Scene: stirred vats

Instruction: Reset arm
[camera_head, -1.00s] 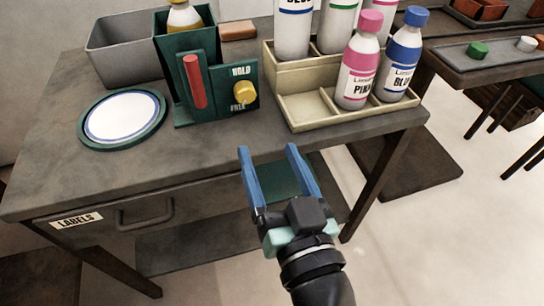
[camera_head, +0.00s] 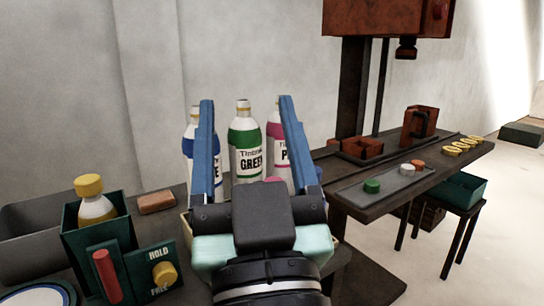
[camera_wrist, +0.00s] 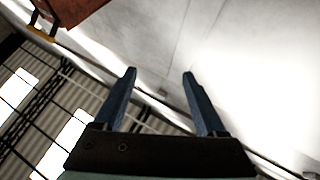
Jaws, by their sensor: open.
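My gripper (camera_head: 246,105) is raised in front of the bottles in the head view, its two blue fingers spread wide and pointing up. Nothing is between the fingers; the bottles stand behind them. In the wrist view the gripper (camera_wrist: 159,75) is also open and empty, against a pale wall. A green-labelled bottle (camera_head: 246,140) shows between the fingers. A pink-labelled bottle (camera_head: 274,140) is partly hidden by the right finger. A blue-labelled bottle (camera_head: 191,125) is mostly hidden by the left finger. The gripper body hides most of the bottle tray.
At lower left are a green holder with a red lever (camera_head: 107,275) and yellow knob (camera_head: 164,275), a yellow-capped bottle (camera_head: 95,205), a grey bin (camera_head: 30,240) and a brown block (camera_head: 156,202). A side table (camera_head: 365,205) and a rust-red press (camera_head: 385,18) stand at right.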

